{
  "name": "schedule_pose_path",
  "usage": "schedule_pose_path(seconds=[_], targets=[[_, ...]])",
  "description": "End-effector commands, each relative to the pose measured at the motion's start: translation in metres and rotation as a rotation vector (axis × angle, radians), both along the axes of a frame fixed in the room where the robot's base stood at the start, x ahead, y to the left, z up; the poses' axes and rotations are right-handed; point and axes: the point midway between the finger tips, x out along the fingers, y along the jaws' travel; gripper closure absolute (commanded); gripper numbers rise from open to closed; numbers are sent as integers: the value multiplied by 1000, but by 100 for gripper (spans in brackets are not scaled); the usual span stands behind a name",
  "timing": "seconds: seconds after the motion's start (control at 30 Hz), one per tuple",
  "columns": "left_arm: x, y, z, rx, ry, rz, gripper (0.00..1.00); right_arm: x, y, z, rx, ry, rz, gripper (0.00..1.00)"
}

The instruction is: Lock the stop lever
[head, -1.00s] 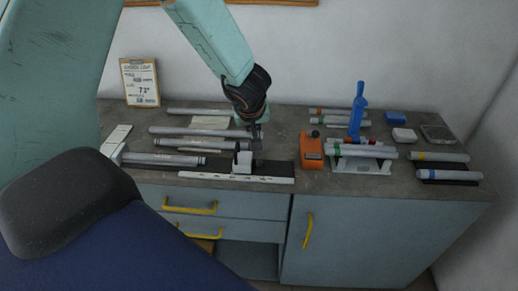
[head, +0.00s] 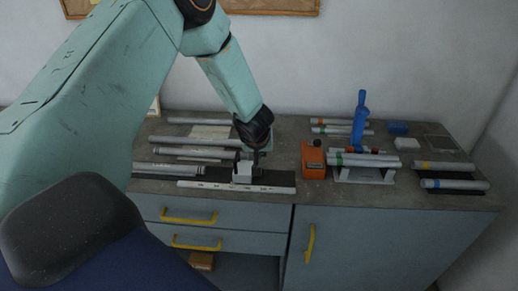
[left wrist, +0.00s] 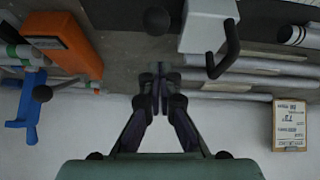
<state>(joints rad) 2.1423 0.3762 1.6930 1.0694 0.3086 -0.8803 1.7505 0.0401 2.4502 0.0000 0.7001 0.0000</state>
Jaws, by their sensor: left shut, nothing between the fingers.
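The stop is a light grey block (head: 242,173) on the dark rail behind the white scale strip (head: 225,185). In the left wrist view the stop (left wrist: 205,28) is at the top, right of centre, with a dark hooked lever (left wrist: 230,48) on it. My left gripper (head: 257,158) is shut and empty, just to the right of and behind the block in the head view. In the left wrist view its fingertips (left wrist: 160,70) are together, left of the lever and apart from it. Whether the lever is locked cannot be told. My right gripper is not in view.
An orange box (head: 313,160) with a dark knob stands right of the rail. Several grey tubes (head: 195,142) lie left and behind.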

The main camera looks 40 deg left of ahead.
Motion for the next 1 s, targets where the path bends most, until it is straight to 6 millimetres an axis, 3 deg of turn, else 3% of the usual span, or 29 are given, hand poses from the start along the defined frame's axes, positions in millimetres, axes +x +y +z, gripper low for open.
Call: schedule_pose_path(seconds=[0.03,0.27,0.77,1.0], targets=[[-3,-3,-9,0,1,-1,100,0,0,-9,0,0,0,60],[-14,-11,-21,0,1,-1,100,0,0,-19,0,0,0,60],[-16,-13,-22,1,-2,1,100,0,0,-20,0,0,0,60],[-18,-14,-25,14,-24,0,100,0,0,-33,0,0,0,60]])
